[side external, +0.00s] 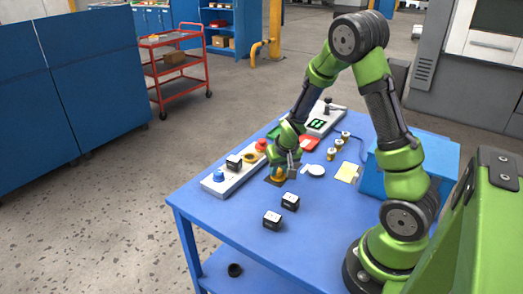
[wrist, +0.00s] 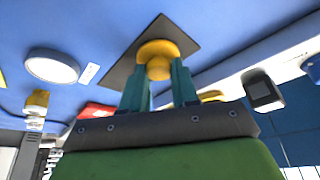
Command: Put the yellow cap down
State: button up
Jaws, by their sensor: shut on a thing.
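My gripper (side external: 285,172) is low over the blue table, pointing down, with its teal fingers (wrist: 158,85) shut on the yellow cap. The yellow cap (wrist: 158,52) is round, with a wide rim and a smaller knob that sits between the fingertips. In the wrist view it shows against a dark square pad (wrist: 124,68). In the side view the cap (side external: 278,178) is partly hidden by the gripper and lies at the dark pad (side external: 268,180). I cannot tell whether the cap touches the pad.
A white strip (side external: 222,185) with blue, black, yellow and red parts lies left of the gripper. Two black-and-white blocks (side external: 290,201) (side external: 272,220) stand in front. A white disc (side external: 315,170), yellow note (side external: 348,173), brass fittings (side external: 339,145) and blue box (side external: 376,182) are to the right.

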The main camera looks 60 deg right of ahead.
jog(key=o, duration=1)
jog(key=shift+f, duration=0.1)
jog(key=v, duration=1.2)
jog(key=s+a+r+n+t+y, duration=0.1)
jog(key=s+a+r, duration=0.2)
jog(key=a, duration=0.3)
jog(key=s+a+r+n+t+y, duration=0.1)
jog(key=s+a+r+y, duration=0.1)
jog(key=a+r, duration=0.3)
jog(key=s+a+r+n+t+y, duration=0.1)
jog(key=s+a+r, duration=0.3)
jog(key=s+a, duration=0.1)
jog(key=shift+a+r+t+y, duration=0.15)
jog(key=shift+a+t+y, duration=0.2)
jog(key=shift+a, duration=0.45)
